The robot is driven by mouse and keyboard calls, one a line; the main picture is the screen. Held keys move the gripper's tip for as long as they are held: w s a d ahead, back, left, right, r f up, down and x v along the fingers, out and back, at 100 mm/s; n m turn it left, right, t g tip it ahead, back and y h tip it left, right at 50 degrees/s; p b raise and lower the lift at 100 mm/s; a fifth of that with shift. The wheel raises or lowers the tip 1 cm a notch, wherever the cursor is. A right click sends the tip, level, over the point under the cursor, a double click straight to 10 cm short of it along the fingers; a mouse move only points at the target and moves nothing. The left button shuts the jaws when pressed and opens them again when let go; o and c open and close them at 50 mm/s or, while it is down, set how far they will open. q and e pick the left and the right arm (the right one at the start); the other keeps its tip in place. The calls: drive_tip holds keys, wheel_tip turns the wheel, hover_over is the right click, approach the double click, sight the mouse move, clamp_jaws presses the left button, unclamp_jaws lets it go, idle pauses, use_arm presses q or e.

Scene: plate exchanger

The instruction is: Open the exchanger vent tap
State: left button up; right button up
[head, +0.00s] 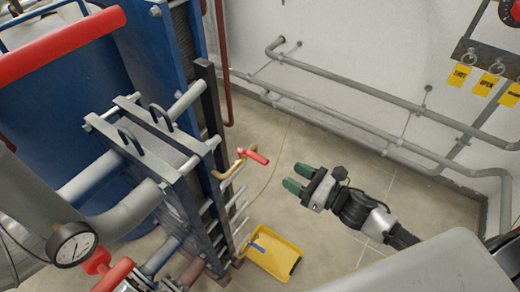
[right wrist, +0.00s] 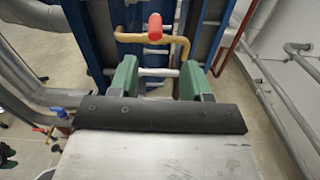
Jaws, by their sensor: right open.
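The exchanger vent tap is a brass pipe with a red lever handle (head: 253,156) on the side of the blue plate exchanger (head: 186,200). In the right wrist view the red handle (right wrist: 155,26) stands above the bent brass pipe (right wrist: 153,42), beyond the fingertips. My right gripper (head: 297,178) is open and empty, with green fingers pointing toward the tap. It is to the right of the handle in the head view, apart from it. The right wrist view shows the two green fingers (right wrist: 158,82) spread with a gap between them.
A yellow tray (head: 289,252) with a blue-handled item lies on the floor below the tap. Grey pipes (head: 350,90) run along the back wall. A pressure gauge (head: 72,244) and red-handled valve (head: 97,262) are at the lower left. Yellow tags (head: 486,84) hang at upper right.

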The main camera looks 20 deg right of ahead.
sight(268, 162)
drive_tip(key=shift+n, duration=0.4)
drive_tip(key=p+x, duration=0.1)
drive_tip(key=x, duration=0.2)
drive_tip(key=p+x, duration=0.1)
drive_tip(key=x, duration=0.2)
drive_tip(key=r+p+x, duration=0.1)
drive_tip(key=x, duration=0.3)
drive_tip(key=shift+s+a+r, duration=0.1)
drive_tip(key=shift+s+a, duration=0.1)
drive_tip(key=shift+w+a, duration=0.3)
drive_tip(key=shift+a, duration=0.05)
clamp_jaws()
